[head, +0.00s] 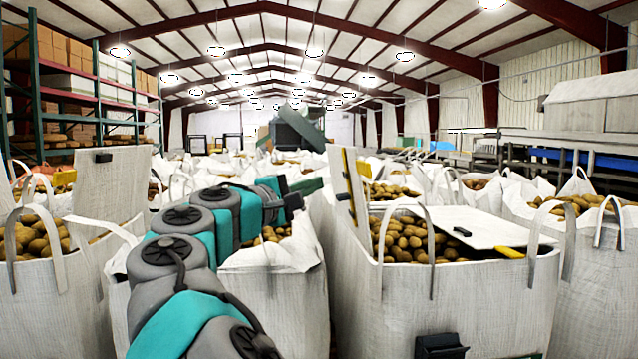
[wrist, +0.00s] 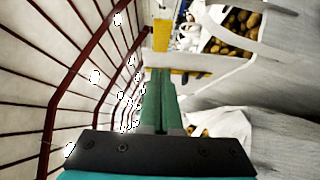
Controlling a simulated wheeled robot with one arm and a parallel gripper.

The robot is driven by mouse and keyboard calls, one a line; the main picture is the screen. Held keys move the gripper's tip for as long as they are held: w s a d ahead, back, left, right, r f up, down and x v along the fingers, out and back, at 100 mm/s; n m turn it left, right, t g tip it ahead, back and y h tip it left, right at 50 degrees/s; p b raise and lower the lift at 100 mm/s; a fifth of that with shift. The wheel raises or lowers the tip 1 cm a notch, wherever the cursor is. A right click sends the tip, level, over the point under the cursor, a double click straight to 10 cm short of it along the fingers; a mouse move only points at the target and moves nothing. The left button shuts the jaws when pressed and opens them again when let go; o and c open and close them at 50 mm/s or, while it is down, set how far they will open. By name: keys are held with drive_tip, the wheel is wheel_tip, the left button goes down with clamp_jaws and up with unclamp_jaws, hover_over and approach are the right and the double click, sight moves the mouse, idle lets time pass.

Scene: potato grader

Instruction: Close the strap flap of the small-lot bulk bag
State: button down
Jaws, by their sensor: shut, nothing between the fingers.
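A white bulk bag (head: 450,305) full of potatoes stands at front right. A pale flap (head: 359,205) with a yellow strip and a black tab stands upright at its left rim. A flat white panel (head: 478,228) with a black tab and a yellow end lies over the potatoes at its right. I cannot tell which is the strap flap. My gripper (head: 308,187) is left of the upright flap, pointing toward it. In the wrist view its green fingers (wrist: 160,92) are together and empty. A yellow piece (wrist: 161,42) shows just beyond the fingertips; contact is unclear.
Loop straps (head: 403,207) stand up from the right bag's rim. Another potato bag (head: 50,300) with an upright flap (head: 105,175) stands at left. More bags fill the floor behind. Shelving (head: 90,80) is at back left. Open air lies above the bags.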

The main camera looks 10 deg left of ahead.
drive_tip(key=shift+w+d+r, duration=0.25)
drive_tip(key=shift+w+d, duration=0.95)
drive_tip(key=shift+w, duration=0.05)
drive_tip(key=shift+w+d+r, duration=0.25)
drive_tip(key=shift+w+d, duration=1)
drive_tip(key=shift+w+d+r, duration=0.25)
drive_tip(key=shift+w+d, duration=0.95)
drive_tip(key=shift+w, duration=0.05)
drive_tip(key=shift+d+r, duration=0.1)
